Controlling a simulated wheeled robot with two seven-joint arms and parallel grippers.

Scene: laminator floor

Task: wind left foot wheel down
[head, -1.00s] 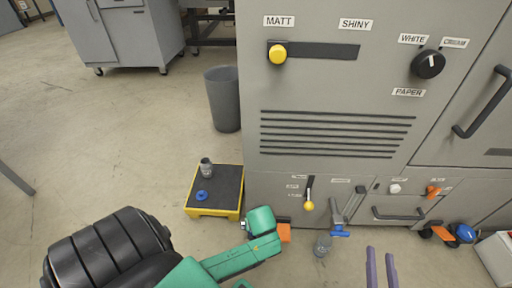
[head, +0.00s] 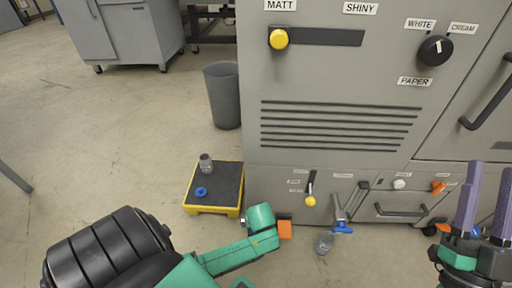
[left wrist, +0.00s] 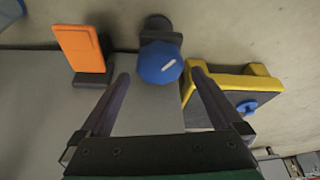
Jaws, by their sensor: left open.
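The left foot wheel is a blue knob (left wrist: 160,62) with a white mark, on a dark mount low on the machine. In the left wrist view it sits between the tips of my left gripper (left wrist: 160,74), whose fingers are open, one on each side, with gaps showing. I cannot tell how deep the wheel sits between them. In the head view my green left arm (head: 262,232) reaches to the machine's base and hides the wheel. An orange pedal (head: 284,230) is just right of it, also in the left wrist view (left wrist: 82,48). My right gripper (head: 488,190) is open and empty at the right.
A yellow-edged black step (head: 215,212) with a grey cup (head: 206,164) and a blue ring (head: 201,191) stands left of the machine. A clear jar (head: 324,243) stands on the floor below a blue-handled tap (head: 341,228). A grey bin (head: 222,95) stands behind the step.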

